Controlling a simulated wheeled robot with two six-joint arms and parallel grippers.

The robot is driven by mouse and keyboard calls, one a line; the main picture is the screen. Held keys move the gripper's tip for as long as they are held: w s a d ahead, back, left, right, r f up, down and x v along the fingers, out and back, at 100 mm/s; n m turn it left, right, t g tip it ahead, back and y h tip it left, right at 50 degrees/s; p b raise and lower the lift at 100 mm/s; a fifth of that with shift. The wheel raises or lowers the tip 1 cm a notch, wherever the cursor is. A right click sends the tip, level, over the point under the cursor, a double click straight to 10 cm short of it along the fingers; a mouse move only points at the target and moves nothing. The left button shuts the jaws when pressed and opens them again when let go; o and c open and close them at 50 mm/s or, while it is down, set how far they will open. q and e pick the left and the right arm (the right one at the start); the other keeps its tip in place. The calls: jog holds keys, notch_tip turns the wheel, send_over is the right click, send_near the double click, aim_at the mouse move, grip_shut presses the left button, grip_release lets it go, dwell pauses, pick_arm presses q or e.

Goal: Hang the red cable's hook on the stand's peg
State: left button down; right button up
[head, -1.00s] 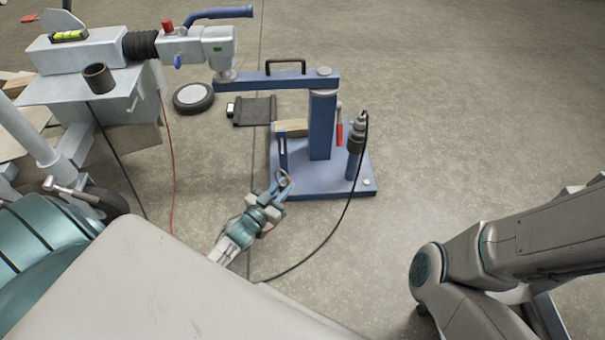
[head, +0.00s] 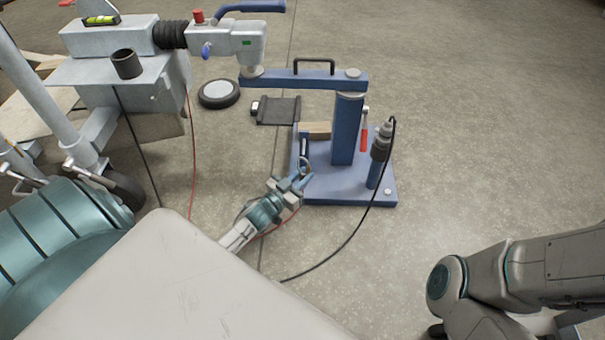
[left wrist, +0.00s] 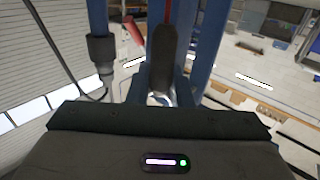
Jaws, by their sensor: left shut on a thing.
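My left gripper (head: 296,181) is in front of the blue stand's (head: 345,135) left front corner. It is shut on a small metal ring-shaped piece, the hook (head: 305,164), which sticks up from the jaws. The red cable (head: 193,160) hangs from the trailer coupling to the floor, and a red stretch shows again beside the gripper. A short blue upright (head: 304,150), perhaps the peg, stands just beyond the hook; I cannot tell if they touch. My right gripper is out of view.
A black cable runs from a plug (head: 382,140) on the stand's right post. A red-handled tool (head: 364,135) stands behind. The grey trailer coupling (head: 235,42), jockey wheel (head: 219,94) and black tray (head: 277,110) are to the left and back.

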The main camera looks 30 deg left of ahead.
pick_arm(q)
jog(key=shift+w+a+f+b, duration=0.25)
jog(key=shift+w+a, duration=0.25)
jog(key=shift+w, duration=0.3)
jog(key=shift+w+a+f+b, duration=0.2)
jog(key=shift+w+a, duration=0.25)
jog(key=shift+w, duration=0.35)
jog(key=shift+w+a+f+b, duration=0.25)
jog(key=shift+w+a, duration=0.25)
jog(key=shift+w, duration=0.3)
jog(key=c, duration=1.2)
grip_release()
jog(key=s+a+p, duration=0.1)
jog(key=s+p, duration=0.3)
jog(key=s, duration=0.6)
jog(key=shift+s+a, duration=0.2)
jog(key=shift+s, duration=0.15)
jog(key=shift+f, duration=0.1)
